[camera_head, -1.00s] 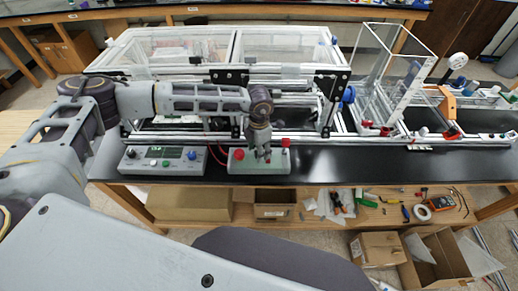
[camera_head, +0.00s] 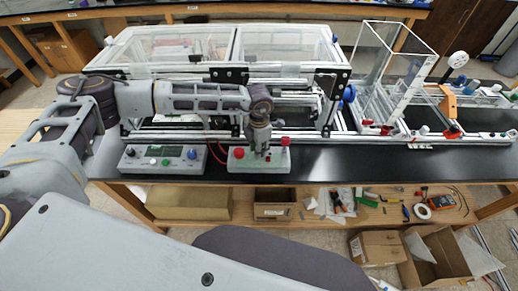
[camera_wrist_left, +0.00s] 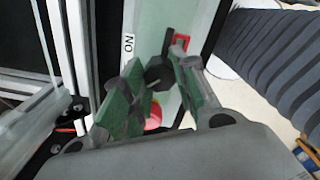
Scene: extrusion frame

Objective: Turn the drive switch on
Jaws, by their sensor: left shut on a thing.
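The drive switch box (camera_head: 242,166) is a pale green box with red knobs at its ends, lying on the black bench top. My left gripper (camera_head: 263,152) points down at the middle of it. In the left wrist view, its green finger pads (camera_wrist_left: 155,88) are closed around a black switch lever (camera_wrist_left: 158,72) on the pale panel. An "ON" label (camera_wrist_left: 128,44), turned in the picture, a small red frame (camera_wrist_left: 181,42) and a red knob (camera_wrist_left: 153,116) show beside it. The fingers hide part of the lever. My right gripper is not in view.
A grey control unit (camera_head: 162,160) with a small display and coloured knobs stands left of the switch box. The aluminium extrusion frame (camera_head: 310,128) with clear covers stands behind. The black bench top (camera_head: 370,165) to the right is clear.

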